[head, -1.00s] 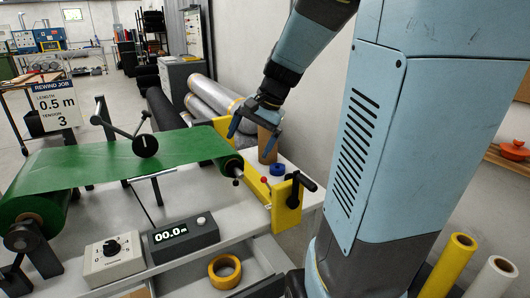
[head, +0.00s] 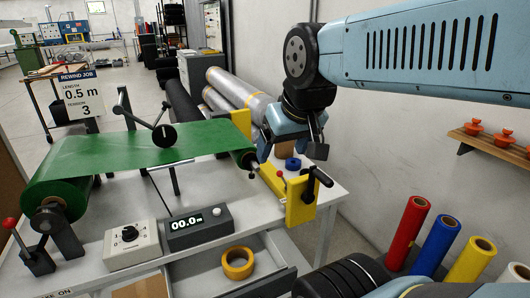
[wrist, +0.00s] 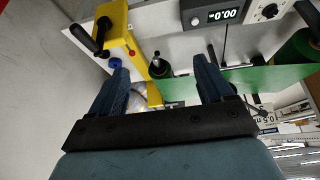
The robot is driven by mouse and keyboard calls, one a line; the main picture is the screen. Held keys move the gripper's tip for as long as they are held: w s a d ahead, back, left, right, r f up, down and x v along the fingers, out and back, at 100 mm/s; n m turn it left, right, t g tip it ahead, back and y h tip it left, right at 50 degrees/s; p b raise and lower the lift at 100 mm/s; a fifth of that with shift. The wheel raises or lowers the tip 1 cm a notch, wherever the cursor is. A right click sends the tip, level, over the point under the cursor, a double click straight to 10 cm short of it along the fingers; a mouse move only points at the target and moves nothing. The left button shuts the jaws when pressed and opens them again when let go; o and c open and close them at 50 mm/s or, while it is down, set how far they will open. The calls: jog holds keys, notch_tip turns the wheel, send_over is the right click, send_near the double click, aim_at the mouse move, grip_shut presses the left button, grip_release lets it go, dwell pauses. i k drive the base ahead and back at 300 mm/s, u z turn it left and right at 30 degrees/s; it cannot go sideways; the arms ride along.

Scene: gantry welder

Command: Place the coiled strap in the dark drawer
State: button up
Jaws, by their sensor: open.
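A small blue coil (head: 293,163), which looks like the strap, lies on the grey table behind the yellow end bracket (head: 300,203). It also shows in the wrist view (wrist: 115,64), beside the bracket. A drawer with a dark front (head: 272,285) stands pulled out below the table's front edge. A yellow tape roll (head: 238,262) appears to lie in it.
A green belt (head: 140,152) on rollers crosses the table. A black crank handle (head: 318,176) and red-knobbed lever stand by the bracket. A counter box (head: 199,223) and dial box (head: 131,243) sit in front.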

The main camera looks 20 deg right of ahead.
aim_at(204, 274)
jog(key=z, duration=0.4)
jog(key=k, duration=1.1)
jog(key=z, duration=0.75)
jog(key=i, duration=1.45)
jog(key=u, duration=0.85)
